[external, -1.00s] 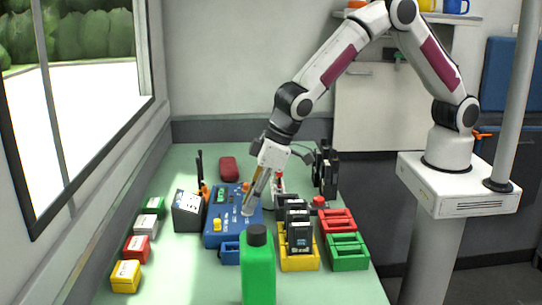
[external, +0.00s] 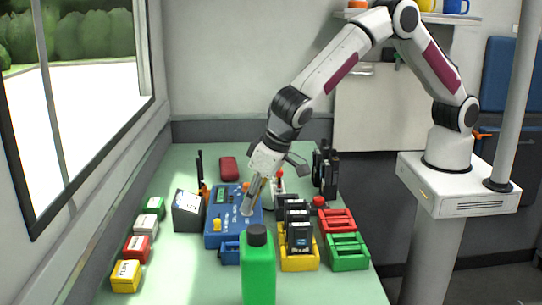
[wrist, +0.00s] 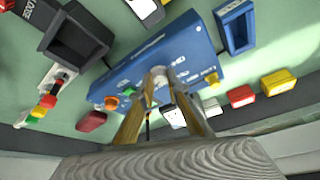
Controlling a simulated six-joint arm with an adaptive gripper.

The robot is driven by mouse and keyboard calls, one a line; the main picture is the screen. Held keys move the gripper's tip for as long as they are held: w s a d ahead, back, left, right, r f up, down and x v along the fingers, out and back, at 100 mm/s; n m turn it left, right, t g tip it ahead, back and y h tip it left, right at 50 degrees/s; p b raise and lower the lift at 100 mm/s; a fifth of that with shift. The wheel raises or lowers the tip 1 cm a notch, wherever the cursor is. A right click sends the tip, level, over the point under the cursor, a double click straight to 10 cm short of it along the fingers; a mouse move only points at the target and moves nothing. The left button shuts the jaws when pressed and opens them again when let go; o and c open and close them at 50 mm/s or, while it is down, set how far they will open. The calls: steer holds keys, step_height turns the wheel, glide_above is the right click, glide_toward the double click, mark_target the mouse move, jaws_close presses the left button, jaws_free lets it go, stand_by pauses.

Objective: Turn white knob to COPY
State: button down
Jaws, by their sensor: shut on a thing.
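The blue panel (external: 222,228) lies on the green worktop and also fills the middle of the wrist view (wrist: 150,55). The white knob (wrist: 159,72) sits on its face, between white printed labels too small and tilted to read surely. My gripper (wrist: 160,84) is shut on the white knob, one finger on each side. In the external view my gripper (external: 248,207) comes down on the panel at a slant and largely hides the knob. Where the knob points cannot be told. A yellow control (external: 217,225) is on the panel's near left.
A green bottle (external: 258,268) stands in front of the panel. A dark box (external: 187,213) is to its left; yellow (external: 298,263), red (external: 338,220) and green (external: 348,252) trays are to its right. Small coloured boxes line the left edge. A red case (external: 229,168) lies behind.

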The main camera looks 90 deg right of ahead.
steer(key=shift+a+f+m+g+h, duration=0.1)
steer(key=shift+m+g+h, duration=0.2)
steer(key=shift+m, duration=0.65)
steer(key=shift+a+m+g+h, duration=0.1)
steer(key=shift+m+g+h, duration=0.15)
steer(key=shift+m, duration=0.7)
steer(key=c, duration=2)
jaws_free()
steer(key=shift+o, duration=0.2)
steer(key=shift+d+n, duration=0.1)
steer(key=shift+n, duration=0.2)
steer(key=shift+d+n+t+y, duration=0.15)
steer(key=shift+n+t+y, duration=0.45)
steer(key=shift+n, duration=1.3)
steer(key=shift+n+y, duration=0.35)
steer(key=shift+n, duration=0.45)
